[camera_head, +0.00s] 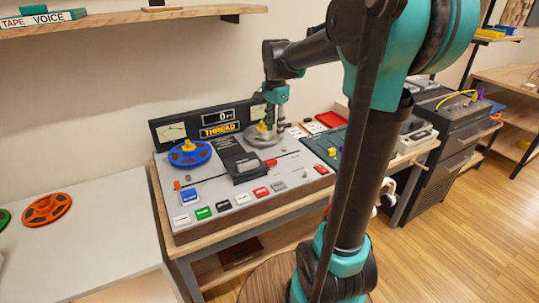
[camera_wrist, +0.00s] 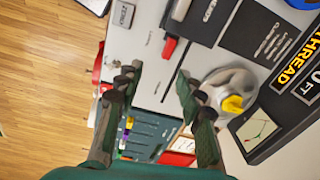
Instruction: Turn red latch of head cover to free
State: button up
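The tape machine's dark head cover (camera_head: 238,157) stands at the middle of the grey deck. A small red latch (camera_head: 270,162) is at its right side. In the wrist view the red latch (camera_wrist: 168,47) lies beside the dark cover (camera_wrist: 202,20), beyond my fingertips. My gripper (camera_head: 276,118) is above the back right of the deck, close to the silver reel (camera_head: 262,136). In the wrist view my gripper (camera_wrist: 157,84) is open, with nothing between its fingers. The latch's exact turn is too small to tell.
A blue reel (camera_head: 188,154) with a yellow hub sits on the left of the deck. The display panel (camera_head: 220,124) reading THREAD stands behind. Coloured buttons (camera_head: 224,206) line the front. A green panel (camera_head: 321,146) lies to the right. A shelf (camera_head: 130,16) hangs above left.

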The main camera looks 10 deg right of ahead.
notch_tip(320, 180, up, 2)
jog(key=w+m, duration=0.1)
jog(key=w, duration=0.2)
send_near(271, 161)
jog(key=shift+m, duration=0.3)
jog(key=f, duration=0.9)
jog(key=shift+w, duration=0.3)
grip_shut()
